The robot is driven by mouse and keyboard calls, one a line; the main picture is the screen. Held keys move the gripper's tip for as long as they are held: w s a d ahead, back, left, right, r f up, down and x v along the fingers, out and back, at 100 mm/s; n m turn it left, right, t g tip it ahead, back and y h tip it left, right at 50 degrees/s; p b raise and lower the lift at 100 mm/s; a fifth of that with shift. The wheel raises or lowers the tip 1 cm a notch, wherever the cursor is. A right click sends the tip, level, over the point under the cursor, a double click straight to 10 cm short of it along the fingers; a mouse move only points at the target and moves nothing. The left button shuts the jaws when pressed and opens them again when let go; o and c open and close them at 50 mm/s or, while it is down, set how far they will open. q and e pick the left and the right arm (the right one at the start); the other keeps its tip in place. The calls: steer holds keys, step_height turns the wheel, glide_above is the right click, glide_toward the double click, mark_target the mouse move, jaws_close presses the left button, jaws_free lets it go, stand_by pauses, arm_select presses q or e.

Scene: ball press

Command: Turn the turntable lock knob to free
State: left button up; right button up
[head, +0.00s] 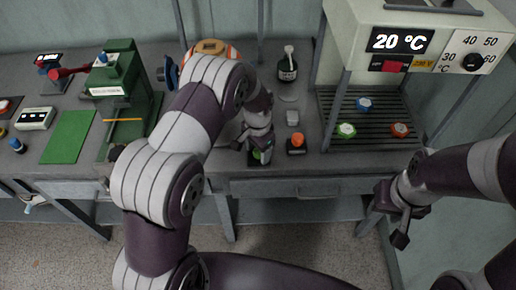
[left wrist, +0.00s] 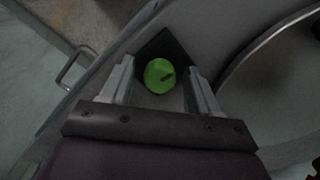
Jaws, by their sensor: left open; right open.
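A round green knob (left wrist: 158,77) with a short dark mark sits on a dark plate (left wrist: 165,45) in the left wrist view. In the head view the knob (head: 257,156) shows small at the bench's front edge. My left gripper (head: 259,148) is open right above it. In the left wrist view the fingers (left wrist: 160,82) stand on either side of the knob, with gaps. A large grey disc (left wrist: 270,80), seemingly the turntable, lies to the right there; in the head view my left arm mostly covers it. My right gripper (head: 399,216) is open, off the bench at the right.
An orange button (head: 297,141) on a dark box stands just right of the knob. A dark bottle (head: 287,66) is behind. A heater-like machine (head: 420,40) reading 20 °C stands at the right. A green press (head: 128,90) and green mat (head: 68,136) are left.

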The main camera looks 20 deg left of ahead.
arm_select(q)
steer(key=c, duration=1)
steer(key=shift+c, duration=0.2)
steer(key=n, duration=0.4)
steer(key=shift+r+p, duration=0.1)
steer(key=shift+p, duration=0.25)
steer(key=n, duration=0.4)
steer(key=shift+d+n, duration=0.1)
steer(key=shift+n, duration=0.2)
steer(key=n, duration=0.4)
steer(key=shift+w+n+p, duration=0.1)
steer(key=shift+n+p, duration=0.2)
steer(key=shift+p, duration=0.05)
steer(key=shift+d+n, duration=0.1)
steer(key=shift+n, duration=2.1)
steer(key=shift+w, duration=0.1)
